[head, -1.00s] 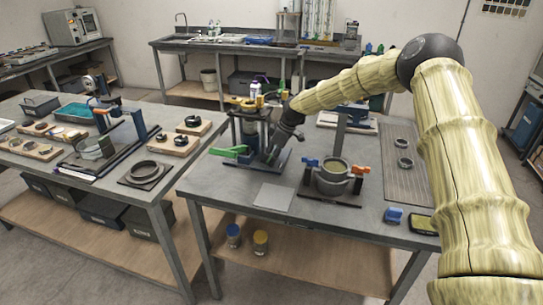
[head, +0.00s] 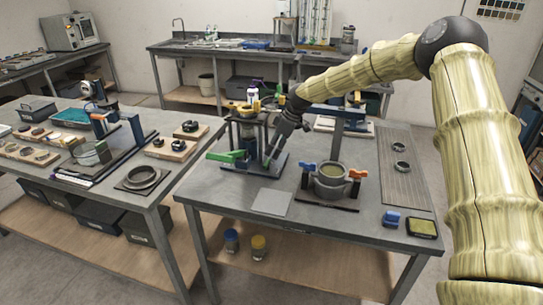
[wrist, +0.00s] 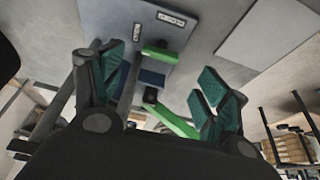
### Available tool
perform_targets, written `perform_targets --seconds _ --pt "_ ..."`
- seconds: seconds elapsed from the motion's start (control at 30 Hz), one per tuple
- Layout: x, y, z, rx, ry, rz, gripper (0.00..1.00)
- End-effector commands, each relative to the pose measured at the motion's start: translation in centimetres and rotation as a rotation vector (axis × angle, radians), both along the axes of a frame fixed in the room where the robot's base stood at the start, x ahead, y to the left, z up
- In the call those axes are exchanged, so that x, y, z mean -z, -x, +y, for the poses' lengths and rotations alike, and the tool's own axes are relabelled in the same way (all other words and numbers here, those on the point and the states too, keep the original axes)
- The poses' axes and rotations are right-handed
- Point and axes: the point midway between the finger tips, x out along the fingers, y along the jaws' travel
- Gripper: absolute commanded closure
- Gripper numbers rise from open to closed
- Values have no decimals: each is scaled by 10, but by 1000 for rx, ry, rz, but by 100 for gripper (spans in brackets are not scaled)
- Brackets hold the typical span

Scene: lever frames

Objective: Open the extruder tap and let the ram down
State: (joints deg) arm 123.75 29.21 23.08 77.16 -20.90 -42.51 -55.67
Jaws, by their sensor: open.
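The extruder is a dark upright frame (head: 248,128) on a blue-grey base plate (head: 277,165) at the table's left rear. A green lever (head: 226,157) sticks out left, low on its front; I take it for the tap handle. My gripper (head: 270,156) points down beside the extruder's right side. In the wrist view my gripper (wrist: 158,82) is open, with teal pads spread left and right. A green bar (wrist: 172,120) and a green block (wrist: 160,53) show between the pads, farther off; contact cannot be told. The ram is hard to make out.
A round pot (head: 331,184) with blue and orange handles stands right of the extruder. A grey sheet (head: 271,201) lies in front. A blue block (head: 391,217) and a dark tray (head: 422,228) are at the front right. Another table (head: 150,200) stands left, across a gap.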

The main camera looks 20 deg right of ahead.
Motion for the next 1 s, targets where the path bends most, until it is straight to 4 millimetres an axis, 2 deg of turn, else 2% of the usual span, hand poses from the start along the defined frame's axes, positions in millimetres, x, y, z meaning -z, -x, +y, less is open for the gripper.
perform_targets --seconds 0.1,0.33,1.0 --pt "-19 4 -7 0 1 -1 25" --pt "-42 10 -15 0 1 1 25" --pt "-51 11 -17 0 1 1 25"
